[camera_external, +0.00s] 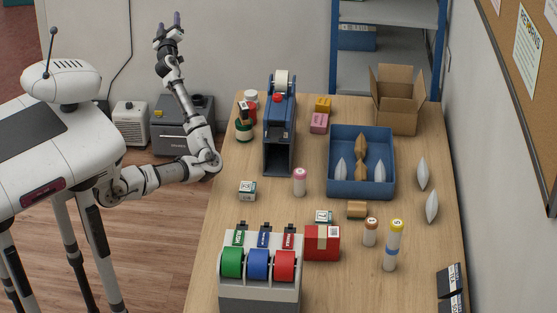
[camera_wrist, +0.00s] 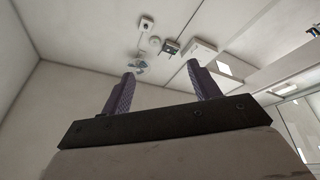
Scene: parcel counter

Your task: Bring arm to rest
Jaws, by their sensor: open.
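My arm is raised at the left of the external view, beside the counter's left edge. My gripper (camera_external: 168,24) points up at the top of the arm, high above the floor and clear of the counter. Its two purple fingers stand apart with nothing between them.
The wooden counter (camera_external: 222,203) holds a blue tape machine (camera_external: 279,130), a blue tray (camera_external: 360,190) with several pouches, an open carton (camera_external: 395,100), a red box (camera_external: 322,243) and a roll dispenser (camera_external: 260,292). A grey machine (camera_external: 183,125) stands on the floor behind my arm.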

